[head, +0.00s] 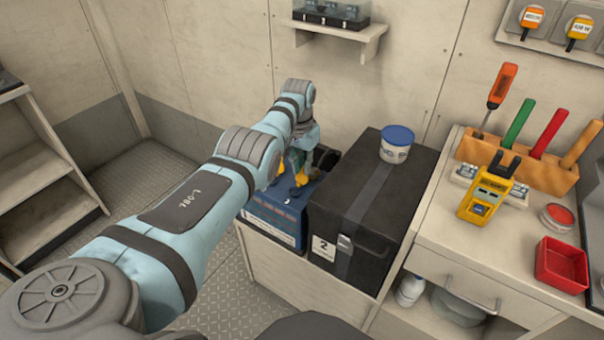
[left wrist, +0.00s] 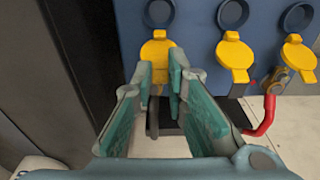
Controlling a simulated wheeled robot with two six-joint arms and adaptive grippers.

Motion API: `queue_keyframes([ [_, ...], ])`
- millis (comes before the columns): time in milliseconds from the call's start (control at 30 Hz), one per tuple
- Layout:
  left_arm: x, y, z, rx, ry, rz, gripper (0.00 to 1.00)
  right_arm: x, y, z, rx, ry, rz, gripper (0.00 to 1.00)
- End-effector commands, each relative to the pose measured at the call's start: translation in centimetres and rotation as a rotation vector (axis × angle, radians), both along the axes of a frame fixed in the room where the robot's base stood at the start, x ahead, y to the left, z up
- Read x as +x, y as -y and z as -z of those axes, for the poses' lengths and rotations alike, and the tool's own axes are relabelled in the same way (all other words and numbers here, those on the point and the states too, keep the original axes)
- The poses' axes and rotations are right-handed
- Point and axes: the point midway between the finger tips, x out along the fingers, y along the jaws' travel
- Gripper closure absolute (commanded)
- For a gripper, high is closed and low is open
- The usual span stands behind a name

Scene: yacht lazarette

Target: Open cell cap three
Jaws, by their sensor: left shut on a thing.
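The blue battery (head: 276,217) stands beside a black box, mostly behind my left arm in the head view. In the left wrist view its blue top (left wrist: 195,35) carries three yellow caps in a row: a left one (left wrist: 158,46), a middle one (left wrist: 234,54) and a right one (left wrist: 298,56). A dark blue ring shows just above each cap in the picture. My left gripper (left wrist: 162,72) is shut on the left yellow cap, one finger on each side; the fingers hide part of it. In the head view the left gripper (head: 297,163) is over the battery, partly hidden. My right gripper is not in view.
The black box (head: 413,180) marked 2 stands close to the battery, with a blue-lidded tub (head: 396,145) on it. A red cable (left wrist: 266,115) and a metal terminal (left wrist: 278,82) lie near the right cap. The counter at right holds a yellow meter (head: 484,195) and a red bin (head: 561,266).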

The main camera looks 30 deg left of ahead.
Motion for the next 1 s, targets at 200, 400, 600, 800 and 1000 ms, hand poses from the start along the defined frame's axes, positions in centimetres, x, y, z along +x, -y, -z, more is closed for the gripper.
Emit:
queue_keyframes([
  [200, -0.6, 0.3, 0.6, -0.006, -0.025, 0.002, 1.0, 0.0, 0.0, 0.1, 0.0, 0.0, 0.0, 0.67],
  [400, -0.6, 0.3, 0.6, -0.007, -0.027, 0.003, 0.79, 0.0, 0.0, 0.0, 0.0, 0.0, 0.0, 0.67],
  [600, -0.5, 0.1, 0.4, -0.005, -0.021, 0.001, 0.67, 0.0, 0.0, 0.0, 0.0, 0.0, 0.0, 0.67],
  [800, -0.3, 0.1, 0.1, -0.003, -0.014, 0.0, 0.67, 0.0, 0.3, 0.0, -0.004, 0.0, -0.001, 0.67],
  [1000, -0.5, 0.0, -3.0, -0.001, -0.009, 0.0, 0.67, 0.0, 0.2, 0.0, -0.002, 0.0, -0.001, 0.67],
])
